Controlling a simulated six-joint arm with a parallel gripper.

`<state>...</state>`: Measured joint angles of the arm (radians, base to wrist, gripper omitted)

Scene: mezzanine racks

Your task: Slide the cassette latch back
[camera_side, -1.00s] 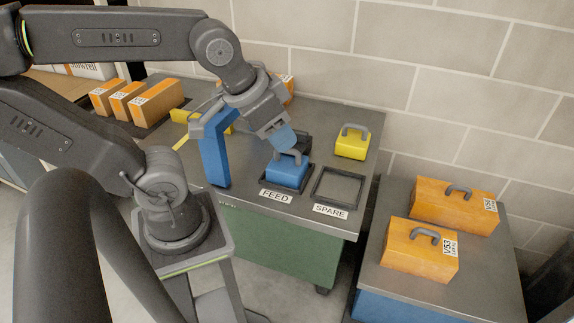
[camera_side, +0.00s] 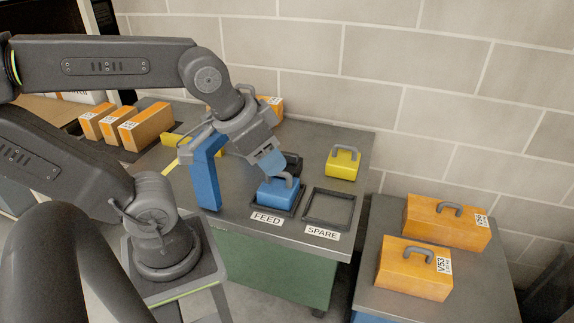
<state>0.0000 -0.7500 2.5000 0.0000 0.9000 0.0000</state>
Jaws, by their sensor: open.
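The blue cassette (camera_side: 277,195) with a grey handle sits in the black frame (camera_side: 291,212) behind the FEED label (camera_side: 267,218). My gripper (camera_side: 271,165) is just above and behind the cassette's handle, pointing down. Its jaws are open, with bluish fingertips close to the handle; I cannot tell whether they touch it. A dark block (camera_side: 293,163) stands behind the cassette, partly hidden by my gripper. I cannot make out the latch itself.
An empty SPARE frame (camera_side: 329,208) lies to the right, with a yellow handled block (camera_side: 343,162) behind it. A tall blue post (camera_side: 205,180) stands close on the left. Orange cases (camera_side: 414,268) sit on the right-hand table. Orange boxes (camera_side: 146,127) stand at the back left.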

